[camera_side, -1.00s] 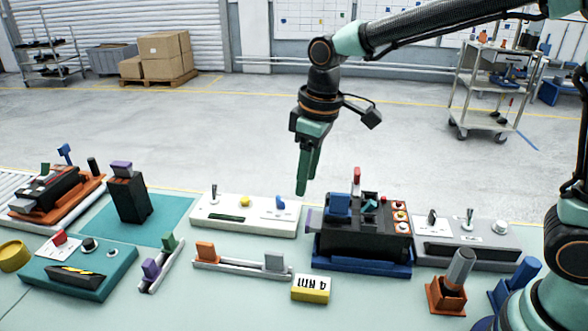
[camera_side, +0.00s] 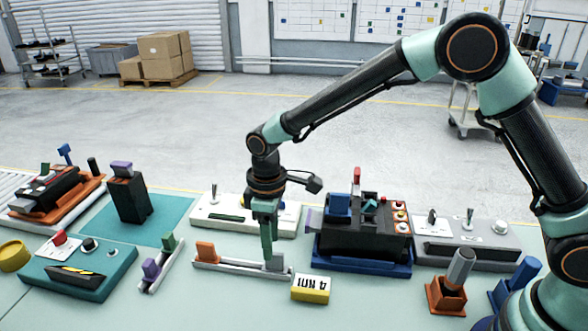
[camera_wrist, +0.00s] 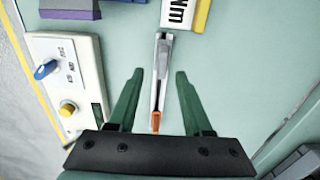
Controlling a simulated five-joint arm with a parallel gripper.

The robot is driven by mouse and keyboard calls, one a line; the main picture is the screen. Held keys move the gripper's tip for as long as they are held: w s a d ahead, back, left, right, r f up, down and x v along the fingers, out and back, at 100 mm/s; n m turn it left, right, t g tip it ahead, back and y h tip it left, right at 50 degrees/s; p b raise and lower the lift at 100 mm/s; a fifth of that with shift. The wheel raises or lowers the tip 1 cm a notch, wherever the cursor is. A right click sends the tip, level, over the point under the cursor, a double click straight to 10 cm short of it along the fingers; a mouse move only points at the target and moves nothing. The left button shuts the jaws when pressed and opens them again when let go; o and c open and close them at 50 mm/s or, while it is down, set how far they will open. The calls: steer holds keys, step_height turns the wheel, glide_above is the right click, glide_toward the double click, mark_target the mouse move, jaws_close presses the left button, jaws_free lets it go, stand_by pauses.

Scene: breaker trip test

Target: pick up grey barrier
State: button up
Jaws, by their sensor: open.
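The grey barrier (camera_side: 274,263) stands upright at the right end of a light rail (camera_side: 225,264) in the side view. An orange barrier (camera_side: 205,251) stands at the rail's left end. My gripper (camera_side: 268,254) points down right at the grey barrier and partly hides it. In the wrist view my gripper (camera_wrist: 159,72) is open, one finger on each side of the rail (camera_wrist: 161,85). The orange barrier (camera_wrist: 156,121) shows between the fingers, nearer the palm. The grey barrier is hard to tell from the rail there; contact with the fingers cannot be told.
A yellow block marked Nm (camera_side: 311,289) lies just right of the rail. The black breaker on a blue base (camera_side: 362,235) stands further right. A white panel with knobs (camera_side: 225,218) lies behind the rail. A small rail with purple and green blocks (camera_side: 160,266) is left.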

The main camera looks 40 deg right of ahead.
mark_target(274, 253)
steer(key=f, duration=0.4)
steer(key=shift+s+d+f, duration=0.1)
steer(key=shift+s, duration=0.3)
steer(key=shift+f, duration=0.55)
jaws_close()
